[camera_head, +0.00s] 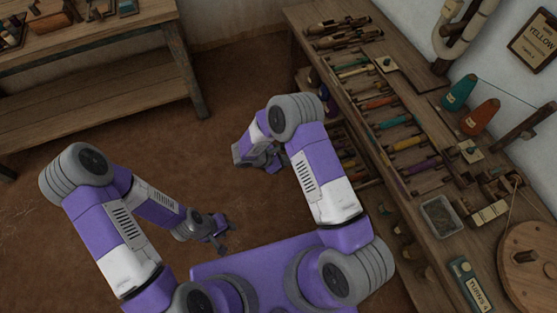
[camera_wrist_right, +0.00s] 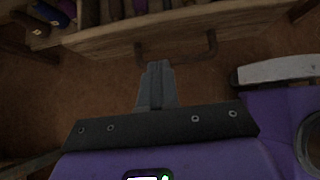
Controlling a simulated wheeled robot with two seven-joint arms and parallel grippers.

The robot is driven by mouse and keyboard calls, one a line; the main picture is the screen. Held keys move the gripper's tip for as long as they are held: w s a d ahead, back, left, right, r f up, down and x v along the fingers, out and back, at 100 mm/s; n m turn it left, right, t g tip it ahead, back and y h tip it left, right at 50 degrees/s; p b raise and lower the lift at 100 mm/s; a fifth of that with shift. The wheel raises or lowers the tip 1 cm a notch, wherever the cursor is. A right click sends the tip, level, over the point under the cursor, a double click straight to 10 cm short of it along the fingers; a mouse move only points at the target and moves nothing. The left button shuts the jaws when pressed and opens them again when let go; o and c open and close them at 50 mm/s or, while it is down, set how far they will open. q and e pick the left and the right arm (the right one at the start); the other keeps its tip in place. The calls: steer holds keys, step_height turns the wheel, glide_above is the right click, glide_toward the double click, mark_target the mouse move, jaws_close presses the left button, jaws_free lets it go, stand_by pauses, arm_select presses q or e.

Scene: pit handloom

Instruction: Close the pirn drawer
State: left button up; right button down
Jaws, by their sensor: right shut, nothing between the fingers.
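In the right wrist view, a wooden drawer front (camera_wrist_right: 120,37) with a dark bar handle (camera_wrist_right: 190,50) crosses the top. Pirns or spools (camera_wrist_right: 50,14) show behind its upper edge at the left. My right gripper (camera_wrist_right: 155,68) is shut and empty, its tips a little short of the handle and apart from it. In the head view, my right gripper (camera_head: 270,163) hangs beside the bench's left side, and my right arm hides part of the drawer area. My left gripper (camera_head: 227,240) is low over the floor, away from the bench, and looks open and empty.
The long bench (camera_head: 420,195) carries rows of coloured pirns, a grey tray (camera_head: 440,216), teal and orange cones (camera_head: 480,117) and a round wooden wheel (camera_head: 530,262). Another wooden table (camera_head: 100,82) stands at the upper left. The brown floor (camera_head: 215,150) between them is clear.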

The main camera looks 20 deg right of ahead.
steer(key=d, duration=0.2)
steer(key=d+f, duration=0.1)
steer(key=d, duration=0.1)
steer(key=shift+w+f+b, duration=0.15)
steer(key=shift+f+b, duration=0.05)
steer(key=shift+b, duration=0.15)
arm_select(q)
steer(key=shift+f, duration=0.6)
arm_select(e)
steer(key=shift+d+r, duration=0.1)
steer(key=shift+d, duration=0.55)
